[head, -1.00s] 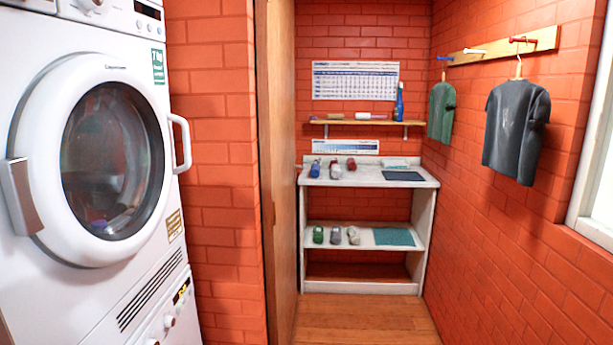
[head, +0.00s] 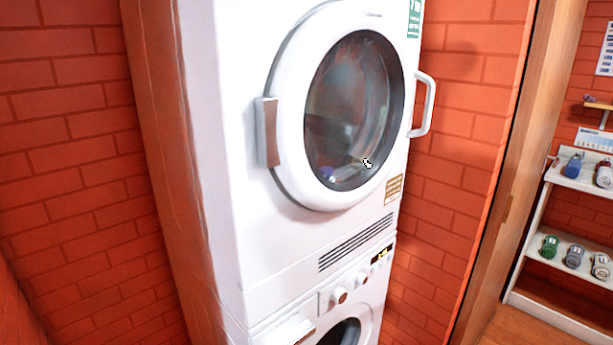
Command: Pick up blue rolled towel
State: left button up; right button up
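A blue rolled towel (head: 572,166) lies on the top of the white shelf unit at the right edge of the head view. It is small and far off, beside another roll that is pale with a dark red part. Neither of my grippers is in view.
A white stacked washer and dryer (head: 230,150) fills the middle, its round upper door (head: 290,120) shut. The white shelf unit (head: 536,240) holds several rolls on its lower shelf. A wooden door edge (head: 515,170) stands between them. Wooden floor shows at the lower right.

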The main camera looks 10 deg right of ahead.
aim_at(573, 167)
jog(key=l+u, duration=0.25)
jog(key=l, duration=0.5)
jog(key=l+u, duration=0.25)
jog(key=l, duration=0.45)
jog(key=l+u, duration=0.3)
jog(key=l, duration=0.45)
jog(key=k, duration=0.05)
